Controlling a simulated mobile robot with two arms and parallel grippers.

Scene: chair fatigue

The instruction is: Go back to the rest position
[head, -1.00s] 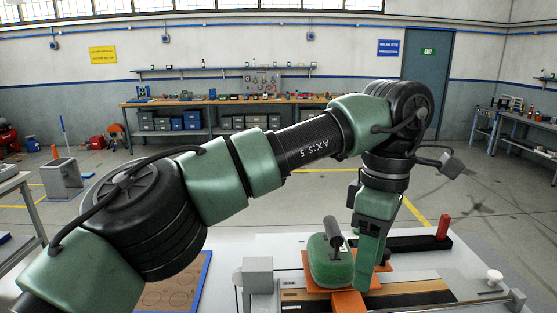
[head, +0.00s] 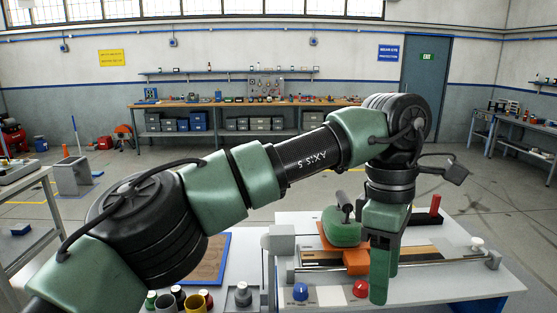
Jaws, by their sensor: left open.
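My left arm reaches across the head view from the left. Its green left gripper (head: 380,292) points down in front of the test fixture, open, with nothing seen between its fingers. Its fingers overlap the fixture's front part in the picture. A green pad with a black handle (head: 341,231) sits on the fixture, just left of the gripper. An orange block (head: 356,262) shows beside the fingers. My right gripper is not in view.
The fixture stands on a white table (head: 470,289) with a blue knob (head: 300,292) and a red knob (head: 360,288) at its front. Several cups (head: 196,302) stand at the lower left. A workbench (head: 245,108) runs along the back wall; the floor between is mostly clear.

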